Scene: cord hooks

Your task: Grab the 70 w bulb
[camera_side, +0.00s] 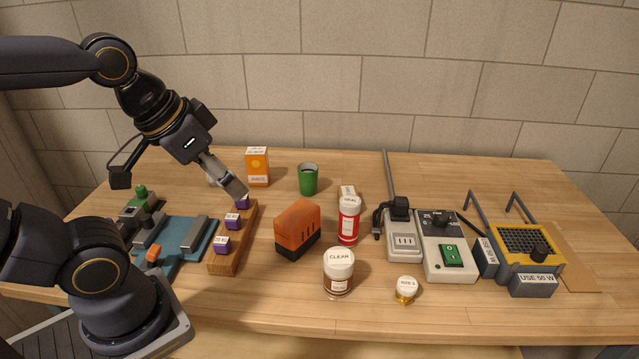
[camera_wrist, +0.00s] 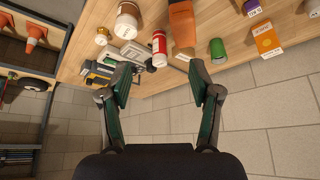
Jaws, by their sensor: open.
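A wooden block (camera_side: 232,248) on the left of the table holds a row of small purple pieces with white labels: a front one (camera_side: 222,246), a middle one (camera_side: 232,221) and a back one (camera_side: 241,203). The labels are too small to read, so I cannot tell which is the 70 w bulb. In the side view my gripper (camera_side: 238,189) appears near the back piece, partly overlapping it. In the wrist view my gripper (camera_wrist: 163,80) is open with nothing between its fingers, and a purple piece (camera_wrist: 252,7) shows at the top right edge.
An orange carton (camera_side: 257,167), a green cup (camera_side: 308,179) and an orange-black box (camera_side: 298,228) stand around the block. A blue tray with parts (camera_side: 172,240) lies left of it. Jars, a socket unit (camera_side: 403,240), a switch box (camera_side: 447,247) and a yellow grille unit (camera_side: 527,246) are farther right.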

